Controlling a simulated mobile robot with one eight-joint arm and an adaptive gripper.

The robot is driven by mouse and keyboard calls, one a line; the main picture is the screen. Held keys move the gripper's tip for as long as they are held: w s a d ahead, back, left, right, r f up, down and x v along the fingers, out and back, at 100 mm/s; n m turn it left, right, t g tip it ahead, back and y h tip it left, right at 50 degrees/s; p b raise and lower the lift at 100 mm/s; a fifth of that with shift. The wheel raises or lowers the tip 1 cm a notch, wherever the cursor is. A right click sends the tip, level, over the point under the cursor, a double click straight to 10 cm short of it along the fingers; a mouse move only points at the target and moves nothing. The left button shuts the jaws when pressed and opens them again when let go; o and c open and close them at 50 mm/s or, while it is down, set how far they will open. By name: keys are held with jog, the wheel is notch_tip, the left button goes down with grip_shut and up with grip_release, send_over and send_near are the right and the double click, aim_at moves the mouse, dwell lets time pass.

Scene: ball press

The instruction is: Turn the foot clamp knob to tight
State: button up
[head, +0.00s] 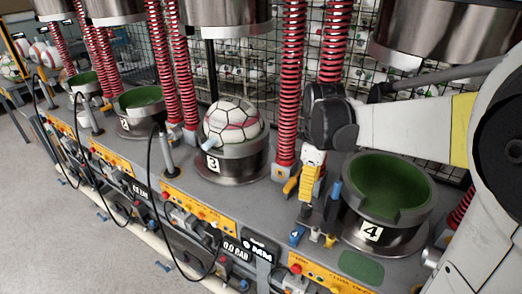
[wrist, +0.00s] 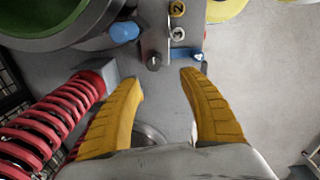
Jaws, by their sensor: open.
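My gripper (head: 303,192) hangs beside station 4 with its yellow fingers pointing down. In the wrist view my gripper (wrist: 162,82) is open, with nothing between the fingers.
The green-lined cup of station 4 (head: 388,186) stands right of my gripper. A red spring column (head: 289,90) is close behind, and shows left of the fingers in the wrist view (wrist: 45,125). A ball (head: 232,125) sits in station 3. Grey bench surface lies right of the fingers.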

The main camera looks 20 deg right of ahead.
aim_at(307, 204)
jog(key=shift+w+d+f, duration=0.2)
jog(key=shift+w+d, duration=0.3)
jog(key=shift+w, duration=0.05)
jog(key=shift+w+d+f+n, duration=0.1)
jog(key=shift+w+f+n, duration=0.1)
jog(key=shift+n, duration=0.1)
jog(key=f+b, duration=0.1)
jog(key=f, duration=0.2)
jog(key=f+b, duration=0.1)
jog(key=f, duration=0.3)
jog(key=f+b, duration=0.1)
jog(key=f, duration=0.2)
jog(key=shift+s+f+b, duration=0.2)
jog(key=shift+s+b, duration=0.05)
jog(key=shift+b, duration=0.1)
jog(key=shift+c, duration=0.3)
grip_shut()
